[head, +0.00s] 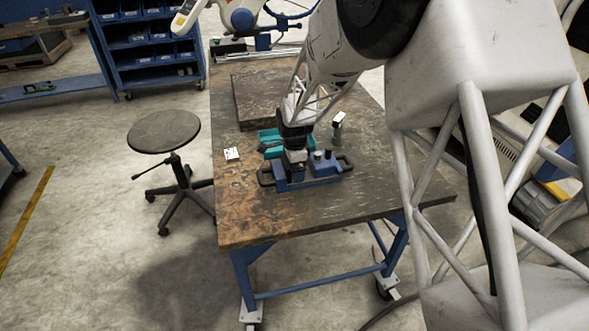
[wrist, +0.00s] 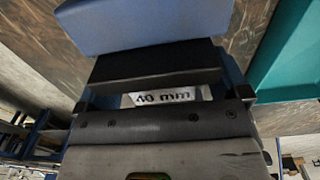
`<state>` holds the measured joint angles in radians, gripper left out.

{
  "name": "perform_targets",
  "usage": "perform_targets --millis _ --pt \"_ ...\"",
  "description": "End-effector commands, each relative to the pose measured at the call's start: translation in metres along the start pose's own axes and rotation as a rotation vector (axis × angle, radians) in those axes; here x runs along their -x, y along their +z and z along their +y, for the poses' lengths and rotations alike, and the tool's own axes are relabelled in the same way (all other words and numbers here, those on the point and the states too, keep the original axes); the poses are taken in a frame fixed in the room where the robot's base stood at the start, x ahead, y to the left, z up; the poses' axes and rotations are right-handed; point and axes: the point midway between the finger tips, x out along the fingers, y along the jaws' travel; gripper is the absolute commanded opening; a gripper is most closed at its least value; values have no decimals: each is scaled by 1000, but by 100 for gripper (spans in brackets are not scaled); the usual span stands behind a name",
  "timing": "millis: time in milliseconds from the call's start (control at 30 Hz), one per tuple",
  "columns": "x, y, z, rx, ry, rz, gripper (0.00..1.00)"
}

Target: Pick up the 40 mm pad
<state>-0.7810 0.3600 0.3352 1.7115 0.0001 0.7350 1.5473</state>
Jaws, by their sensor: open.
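The 40 mm pad (wrist: 165,97) shows in the wrist view as a pale metal strip marked "40 mm", between two dark bars that look like my gripper's jaws. Most of it is hidden by them. In the head view my gripper (head: 296,151) points down over the left part of a blue holder (head: 322,178) with a dark handle at each end. My gripper is open around the pad. I cannot tell whether either jaw touches it. The holder's blue body also fills the top of the wrist view (wrist: 140,22).
A white card (head: 231,154) lies to the left, and a small upright device (head: 338,122) stands behind right. The table's front (head: 270,222) is bare.

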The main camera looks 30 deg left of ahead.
Motion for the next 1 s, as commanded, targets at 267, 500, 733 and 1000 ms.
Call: perform_targets --millis 267,500,733,1000 --pt "0 0 0 0 0 0 71" --pt "0 0 0 0 0 0 34" --pt "1 0 -1 0 -2 0 9" --pt "2 -1 -1 0 -2 0 9"
